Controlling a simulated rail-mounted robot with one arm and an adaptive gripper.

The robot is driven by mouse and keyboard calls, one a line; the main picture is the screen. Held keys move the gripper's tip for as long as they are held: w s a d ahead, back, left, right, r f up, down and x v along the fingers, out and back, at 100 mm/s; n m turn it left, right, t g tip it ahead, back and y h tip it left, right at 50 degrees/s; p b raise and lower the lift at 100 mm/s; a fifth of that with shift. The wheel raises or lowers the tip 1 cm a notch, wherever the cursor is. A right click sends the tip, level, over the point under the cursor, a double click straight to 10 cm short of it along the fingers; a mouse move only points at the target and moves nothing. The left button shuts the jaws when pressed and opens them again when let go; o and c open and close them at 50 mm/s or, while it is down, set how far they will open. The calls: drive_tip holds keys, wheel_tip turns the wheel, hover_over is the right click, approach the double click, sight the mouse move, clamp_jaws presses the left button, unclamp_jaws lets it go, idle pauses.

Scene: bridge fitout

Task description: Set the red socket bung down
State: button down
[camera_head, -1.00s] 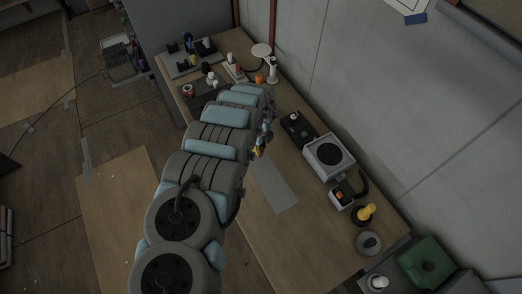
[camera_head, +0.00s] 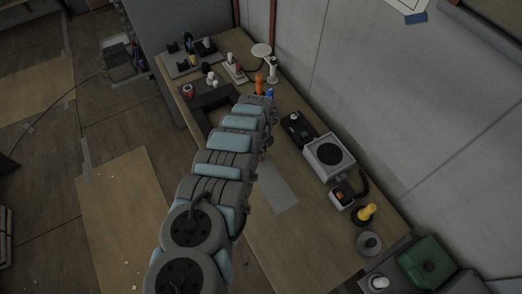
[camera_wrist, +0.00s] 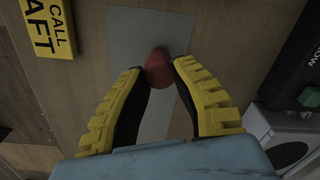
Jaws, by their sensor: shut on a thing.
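The red socket bung (camera_wrist: 158,70) shows in the wrist view as a dull red rounded piece between the tips of the yellow-and-black fingers. My gripper (camera_wrist: 160,67) is shut on it. Behind the bung lies a grey rectangular patch (camera_wrist: 138,32) on the wooden bench; the gap between bung and patch is hard to judge. In the head view my arm hides most of the gripper, and I cannot make out the bung clearly. The same grey patch shows there (camera_head: 277,187), just right of my arm.
A yellow "CALL AFT" sign (camera_wrist: 49,27) lies left of the fingers. A grey box with a black disc (camera_head: 328,156), a yellow-knobbed piece (camera_head: 366,212) and a grey disc (camera_head: 368,243) line the wall side. Several small items stand at the bench's far end. The near bench is clear.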

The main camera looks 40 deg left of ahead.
drive_tip(key=c, duration=0.9)
unclamp_jaws()
drive_tip(key=shift+f, duration=0.1)
drive_tip(key=shift+r, duration=6.1)
